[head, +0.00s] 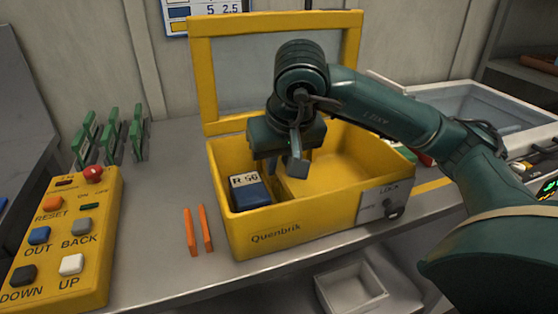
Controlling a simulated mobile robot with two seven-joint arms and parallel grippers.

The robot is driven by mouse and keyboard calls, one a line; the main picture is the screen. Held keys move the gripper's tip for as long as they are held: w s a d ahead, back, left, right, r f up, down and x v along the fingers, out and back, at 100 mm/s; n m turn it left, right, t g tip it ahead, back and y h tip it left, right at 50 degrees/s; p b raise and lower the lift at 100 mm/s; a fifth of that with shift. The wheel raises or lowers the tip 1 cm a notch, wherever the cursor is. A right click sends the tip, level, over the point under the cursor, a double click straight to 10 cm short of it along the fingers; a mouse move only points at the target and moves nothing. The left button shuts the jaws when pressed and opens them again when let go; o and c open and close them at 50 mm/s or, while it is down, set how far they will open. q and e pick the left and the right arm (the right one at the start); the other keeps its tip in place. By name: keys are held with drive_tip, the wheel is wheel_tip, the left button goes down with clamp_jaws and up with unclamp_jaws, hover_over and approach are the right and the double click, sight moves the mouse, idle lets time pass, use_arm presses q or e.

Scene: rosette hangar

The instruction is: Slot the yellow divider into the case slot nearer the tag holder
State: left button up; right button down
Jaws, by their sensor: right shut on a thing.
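The yellow case (290,235), marked Quenbrik, stands on the bench with its framed lid (200,75) open at the back. A blue block with a white label (250,192) sits in its left part. My right gripper (284,168) reaches down inside the case, right of the blue block, and is shut. A yellow panel (300,188) shows right below its jaws and blends with the case's yellow inside; it appears to be the divider. Its lower edge and the slots are hard to make out. I cannot clearly identify the tag holder. My left gripper is out of view.
Two thin orange pieces (190,231) stand left of the case. Several green holders (112,135) stand behind a yellow button box (62,240). A grey lock plate with a knob (385,202) is on the case's front right. An open grey bin (480,108) lies beyond my right arm.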

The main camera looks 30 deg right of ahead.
idle(0.3)
drive_tip(key=c, duration=1.3)
unclamp_jaws()
drive_tip(key=o, duration=0.4)
